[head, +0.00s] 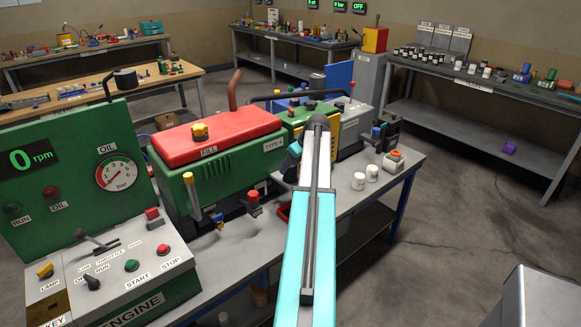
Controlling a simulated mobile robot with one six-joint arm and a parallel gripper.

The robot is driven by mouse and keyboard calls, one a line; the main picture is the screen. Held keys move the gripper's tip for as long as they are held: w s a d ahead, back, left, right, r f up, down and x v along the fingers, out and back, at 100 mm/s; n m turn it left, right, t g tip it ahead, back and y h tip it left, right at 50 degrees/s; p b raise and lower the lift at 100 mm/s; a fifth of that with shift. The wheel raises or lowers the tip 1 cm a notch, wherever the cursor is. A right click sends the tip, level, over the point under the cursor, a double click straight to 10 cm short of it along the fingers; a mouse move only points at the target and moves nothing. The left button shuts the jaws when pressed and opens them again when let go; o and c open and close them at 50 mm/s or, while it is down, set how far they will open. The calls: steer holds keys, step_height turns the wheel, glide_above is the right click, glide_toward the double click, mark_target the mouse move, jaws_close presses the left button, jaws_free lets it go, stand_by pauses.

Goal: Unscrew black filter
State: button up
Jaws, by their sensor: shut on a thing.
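My teal and grey arm (312,230) reaches from the bottom centre up to the workbench, just right of the green engine (225,170). My gripper's fingers do not show; the arm covers that area. A small teal part (291,158) shows left of the arm beside the engine's right end. I cannot make out the black filter for certain. Dark parts show low on the engine's front, but their shape is unclear. The engine has a red top cover, a yellow-topped cap and a yellow-handled dipstick.
The engine panel (75,165) reads 0 rpm; a control box (125,265) stands before it. Two white canisters (359,181) stand right of my arm. A grey box (540,298) is at the lower right. Open floor lies right of the bench.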

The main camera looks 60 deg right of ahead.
steer(key=shift+n+y, duration=0.6)
steer(key=shift+n, duration=0.5)
steer(key=shift+a, duration=0.1)
steer(key=shift+w+n+y+b, duration=0.1)
steer(key=shift+n+y+b, duration=0.3)
steer(key=shift+n, duration=0.3)
steer(key=n+y, duration=0.1)
steer(key=n, duration=0.2)
steer(key=shift+n+g+y+b, duration=0.3)
steer(key=shift+y+b, duration=0.1)
steer(key=shift+n+y, duration=0.3)
steer(key=shift+n, duration=0.4)
steer(key=shift+n+g+y+b, duration=0.35)
steer(key=shift+n+g, duration=0.15)
steer(key=shift+n, duration=0.4)
steer(key=shift+n+g+y+b, duration=0.4)
steer(key=shift+n+g+y, duration=0.25)
steer(key=shift+n, duration=0.95)
